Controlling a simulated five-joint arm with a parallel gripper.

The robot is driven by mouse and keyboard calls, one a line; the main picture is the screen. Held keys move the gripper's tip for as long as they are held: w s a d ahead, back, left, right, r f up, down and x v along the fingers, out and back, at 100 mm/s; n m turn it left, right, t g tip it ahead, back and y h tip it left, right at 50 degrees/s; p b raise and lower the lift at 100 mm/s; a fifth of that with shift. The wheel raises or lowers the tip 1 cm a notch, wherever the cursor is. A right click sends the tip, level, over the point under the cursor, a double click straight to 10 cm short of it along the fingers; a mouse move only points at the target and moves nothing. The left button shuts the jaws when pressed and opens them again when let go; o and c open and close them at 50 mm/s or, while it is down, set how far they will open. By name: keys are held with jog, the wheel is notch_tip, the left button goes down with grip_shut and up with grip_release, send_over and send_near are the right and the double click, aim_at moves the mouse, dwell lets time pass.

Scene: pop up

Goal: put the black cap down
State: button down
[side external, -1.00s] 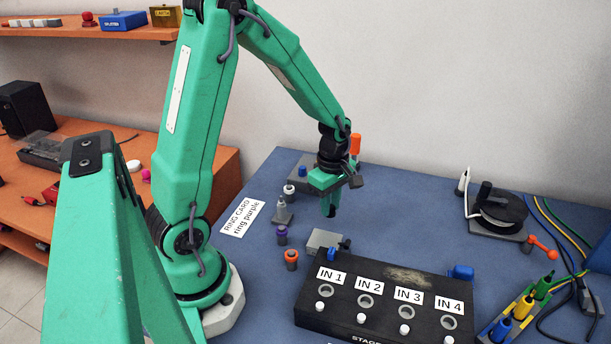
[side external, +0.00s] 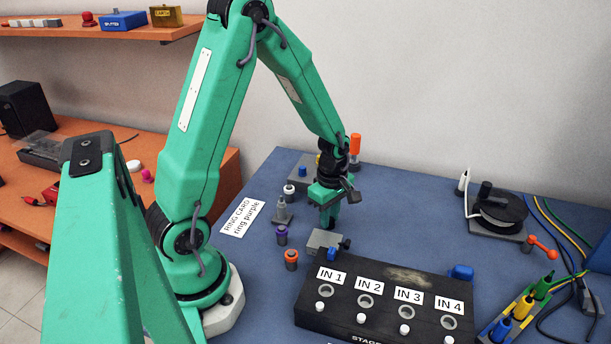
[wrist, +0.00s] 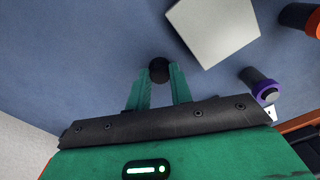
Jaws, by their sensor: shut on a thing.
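The black cap (wrist: 159,70) shows as a small dark round thing between my fingertips in the wrist view. My gripper (wrist: 158,82) is shut on it, with one green finger on each side. In the side view my gripper (side external: 327,225) points down, its tips low over the blue table, just behind the grey block (side external: 323,240). I cannot make out the cap there, nor whether it touches the table. The grey block also shows in the wrist view (wrist: 213,30), right of the cap and apart from it.
A purple-ringed piece (side external: 281,234) and an orange-ringed piece (side external: 291,258) stand left of the grey block. The black panel (side external: 385,295) with IN 1 to IN 4 lies in front. The ring card (side external: 242,218) is at the left.

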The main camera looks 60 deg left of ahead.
jog(key=shift+f, duration=0.1)
jog(key=c, duration=1.3)
grip_release()
jog(key=shift+o, duration=0.2)
notch_tip(320, 180, up, 12)
jog(key=shift+r, duration=0.2)
